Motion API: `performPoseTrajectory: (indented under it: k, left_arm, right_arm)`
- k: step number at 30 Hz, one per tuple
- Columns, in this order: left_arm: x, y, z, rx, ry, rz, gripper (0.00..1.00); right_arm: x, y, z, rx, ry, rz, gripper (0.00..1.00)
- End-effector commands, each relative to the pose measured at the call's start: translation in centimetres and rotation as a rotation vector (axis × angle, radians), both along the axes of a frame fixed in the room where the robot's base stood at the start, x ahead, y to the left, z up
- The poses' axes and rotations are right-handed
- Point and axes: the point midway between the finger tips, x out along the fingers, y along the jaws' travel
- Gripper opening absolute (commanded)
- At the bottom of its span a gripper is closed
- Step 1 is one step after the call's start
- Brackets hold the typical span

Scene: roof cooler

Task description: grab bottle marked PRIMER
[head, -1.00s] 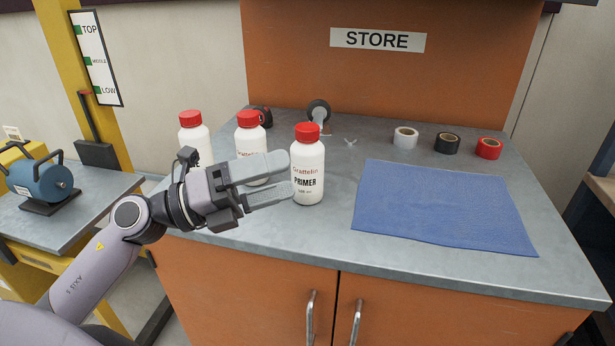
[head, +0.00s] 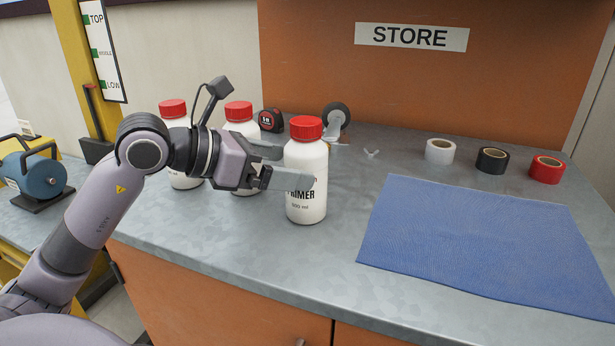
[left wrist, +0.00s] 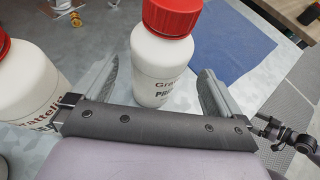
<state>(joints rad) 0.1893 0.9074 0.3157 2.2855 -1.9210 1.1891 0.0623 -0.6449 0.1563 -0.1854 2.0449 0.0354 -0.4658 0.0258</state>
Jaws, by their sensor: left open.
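The PRIMER bottle (head: 306,207), white with a red cap, stands upright on the grey counter (head: 250,262). It is the front right one of three similar bottles. My left gripper (head: 297,168) is open, its fingers reaching from the left to either side of this bottle; the near finger covers part of its label. In the left wrist view the PRIMER bottle (left wrist: 160,60) stands between the two finger tips, with part of its label hidden by the gripper body.
Two other red-capped white bottles stand to the left, one behind my gripper (head: 240,124) and one farther left (head: 180,180). A tape measure (head: 271,121) and a caster wheel (head: 336,115) lie behind. A blue mat (head: 480,240) and tape rolls (head: 491,160) are on the right.

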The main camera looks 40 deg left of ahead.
Motion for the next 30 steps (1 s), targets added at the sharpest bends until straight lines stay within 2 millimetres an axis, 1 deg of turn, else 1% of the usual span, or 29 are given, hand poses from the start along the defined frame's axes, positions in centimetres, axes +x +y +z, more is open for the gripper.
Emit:
performPoseTrajectory:
  k: [5, 12, 16, 23, 24, 26, 27, 28, 30]
  left_arm:
    - [1.4, -0.6, -0.4, -0.003, 0.0, -0.002, 1.0]
    - [3.7, -1.7, -1.5, -0.005, 0.0, 0.0, 1.0]
    - [4.2, -2.0, -1.9, -0.002, 0.0, -0.001, 1.0]
    - [4.3, -2.0, -1.9, -0.001, 0.001, -0.001, 1.0]
    - [4.3, -2.0, -1.9, -0.001, 0.001, -0.001, 0.87]
    - [4.3, -2.0, -1.9, -0.001, 0.001, -0.001, 0.67]
    - [4.3, -2.0, -1.9, -0.001, 0.001, -0.001, 0.54]
    - [4.3, -2.0, -1.9, -0.001, 0.001, -0.001, 0.45]
    - [4.3, -2.0, -1.9, -0.002, 0.0, -0.001, 0.45]
  right_arm:
    - [0.0, 0.0, 0.5, 0.0, -0.002, 0.0, 1.0]
    - [0.3, 0.0, 1.0, 0.0, -0.008, -0.001, 1.0]
    - [0.4, 0.0, 1.1, 0.001, -0.012, -0.002, 1.0]
    - [0.5, 0.1, 1.2, 0.004, -0.013, -0.004, 1.0]
    - [0.5, 0.1, 1.2, 0.005, -0.013, -0.005, 1.0]
    - [0.5, 0.1, 1.2, 0.004, -0.013, -0.005, 1.0]
    - [0.5, 0.1, 1.1, 0.004, -0.013, -0.005, 1.0]
    - [0.5, 0.1, 1.1, 0.004, -0.013, -0.005, 1.0]
    - [0.5, 0.1, 1.1, 0.004, -0.013, -0.005, 1.0]
